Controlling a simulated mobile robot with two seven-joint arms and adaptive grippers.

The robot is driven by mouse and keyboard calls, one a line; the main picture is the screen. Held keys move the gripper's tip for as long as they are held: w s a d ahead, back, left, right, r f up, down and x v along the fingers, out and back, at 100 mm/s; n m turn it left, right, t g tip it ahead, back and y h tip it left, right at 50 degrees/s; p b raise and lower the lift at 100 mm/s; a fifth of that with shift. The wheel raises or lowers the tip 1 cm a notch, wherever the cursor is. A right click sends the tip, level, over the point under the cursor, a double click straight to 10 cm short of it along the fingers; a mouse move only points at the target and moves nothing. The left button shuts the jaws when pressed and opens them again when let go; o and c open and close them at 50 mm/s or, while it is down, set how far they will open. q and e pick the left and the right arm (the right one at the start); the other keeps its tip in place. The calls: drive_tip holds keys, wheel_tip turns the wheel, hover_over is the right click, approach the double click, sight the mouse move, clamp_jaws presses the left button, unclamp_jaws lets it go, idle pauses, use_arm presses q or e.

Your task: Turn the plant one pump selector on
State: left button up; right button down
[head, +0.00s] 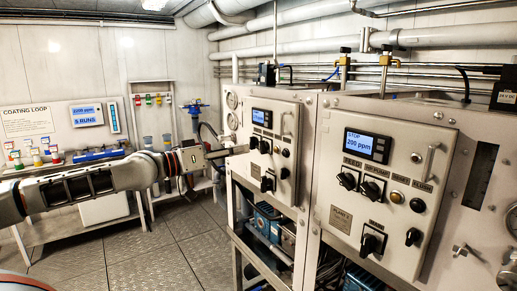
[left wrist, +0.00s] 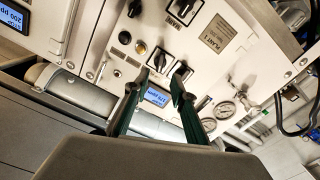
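The plant one panel (head: 288,190) is the farther of two grey panels in the head view. Its plate (left wrist: 217,33) reads PLANT 1 in the left wrist view. Two black selectors sit side by side near its lit display (left wrist: 157,97): one (left wrist: 160,58) and its neighbour (left wrist: 183,70). Their labels are not readable. My left gripper (left wrist: 163,77) is at these selectors. Its two fingers stand apart, with the first selector showing between the tips and the other beside one finger. I cannot tell whether they touch. My right gripper is not visible.
The plant two panel (head: 348,215) stands nearer, with its own selectors and a handle (head: 429,160). A third selector (head: 267,183) sits lower on the plant one panel. Pipes (head: 300,48) run overhead. The floor (head: 165,255) at left is clear.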

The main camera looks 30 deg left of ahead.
sight(260, 146)
use_arm(q)
drive_tip(key=shift+b+x, duration=1.5)
drive_tip(key=shift+x, duration=2.3)
drive_tip(key=shift+f, duration=0.1)
clamp_jaws()
